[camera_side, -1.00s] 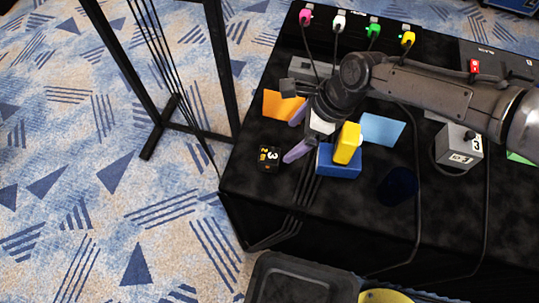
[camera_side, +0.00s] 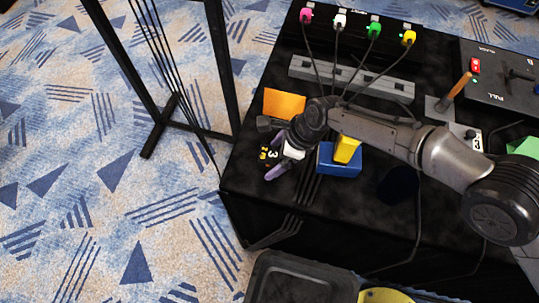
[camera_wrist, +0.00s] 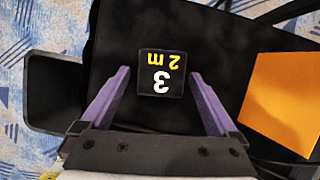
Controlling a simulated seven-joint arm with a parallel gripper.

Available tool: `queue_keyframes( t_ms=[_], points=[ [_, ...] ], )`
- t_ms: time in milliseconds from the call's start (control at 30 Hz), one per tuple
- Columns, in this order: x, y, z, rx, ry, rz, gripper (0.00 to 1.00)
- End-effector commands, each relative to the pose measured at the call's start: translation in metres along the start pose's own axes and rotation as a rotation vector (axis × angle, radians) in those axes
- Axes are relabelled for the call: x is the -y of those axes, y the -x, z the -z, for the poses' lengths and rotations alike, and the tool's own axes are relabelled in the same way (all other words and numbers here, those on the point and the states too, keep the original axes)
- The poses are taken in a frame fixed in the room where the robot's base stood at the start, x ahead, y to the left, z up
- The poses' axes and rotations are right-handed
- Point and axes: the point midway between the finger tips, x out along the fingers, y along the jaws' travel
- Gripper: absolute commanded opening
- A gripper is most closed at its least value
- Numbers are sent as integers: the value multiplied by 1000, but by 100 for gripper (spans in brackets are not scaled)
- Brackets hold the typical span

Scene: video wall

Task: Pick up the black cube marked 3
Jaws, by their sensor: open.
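In the side view the cube (camera_side: 270,154) is partly covered by my gripper (camera_side: 273,162). In the wrist view my gripper (camera_wrist: 157,85) has its two purple fingers apart, one on each side of the cube. Gaps show between the fingers and the cube there. I cannot tell how high the fingertips are above the table.
An orange card (camera_side: 284,104) lies behind my gripper. A blue block (camera_side: 338,162) with a yellow block (camera_side: 347,149) stands just to the right. Cables run to coloured plugs (camera_side: 306,14) at the back. A dark bin (camera_side: 300,278) stands below the table's front edge.

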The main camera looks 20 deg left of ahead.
Motion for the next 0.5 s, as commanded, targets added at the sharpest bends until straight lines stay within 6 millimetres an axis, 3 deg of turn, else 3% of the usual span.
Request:
queue_keyframes(
  t_ms=[200, 500],
  points=[
    [0, 0, 0, 0, 0, 1, 93],
    [0, 0, 0, 0, 0, 0, 39]
  ],
)
